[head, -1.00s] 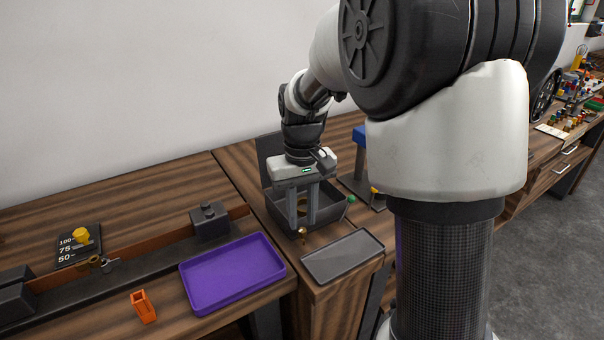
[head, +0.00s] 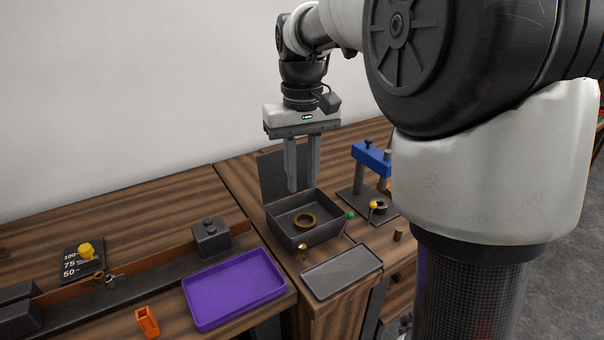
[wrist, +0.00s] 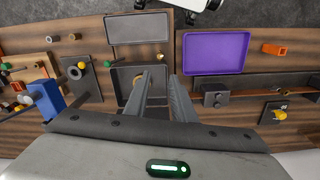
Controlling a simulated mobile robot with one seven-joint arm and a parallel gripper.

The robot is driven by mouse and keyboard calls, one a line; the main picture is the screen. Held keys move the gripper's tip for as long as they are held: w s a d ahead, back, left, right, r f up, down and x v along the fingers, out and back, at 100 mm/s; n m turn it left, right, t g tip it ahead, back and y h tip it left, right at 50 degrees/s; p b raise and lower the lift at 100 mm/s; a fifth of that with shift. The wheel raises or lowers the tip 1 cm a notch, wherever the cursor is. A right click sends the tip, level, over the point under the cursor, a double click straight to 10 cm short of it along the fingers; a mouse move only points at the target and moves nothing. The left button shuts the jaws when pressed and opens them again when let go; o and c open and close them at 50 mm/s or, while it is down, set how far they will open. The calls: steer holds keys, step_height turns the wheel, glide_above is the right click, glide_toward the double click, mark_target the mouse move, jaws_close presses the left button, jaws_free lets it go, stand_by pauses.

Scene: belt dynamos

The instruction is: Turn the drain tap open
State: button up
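A dark open box (head: 331,236) with a raised lid stands on the wooden bench, with a brass ring (head: 305,220) lying inside. A small brass fitting (head: 303,248), which looks like the drain tap, is at the box's front left; which way it is turned is too small to tell. My gripper (head: 303,187) is above the box, pointing down, fingers apart and empty. In the wrist view my gripper (wrist: 160,76) shows a clear gap between its fingers, and the box (wrist: 120,78) is partly hidden behind one finger.
A grey tray (head: 340,272) lies in front of the box and a purple tray (head: 235,290) to the left. A blue press (head: 372,158) stands to the right, near a green knob (head: 350,215). A yellow knob (head: 86,250) sits on a marked plate further left.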

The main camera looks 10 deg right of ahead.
steer(key=n+b, duration=0.1)
steer(key=n, duration=0.4)
glide_toward(302, 246)
step_height(302, 246, down, 8)
steer(key=shift+f, duration=0.1)
steer(key=shift+c, duration=0.3)
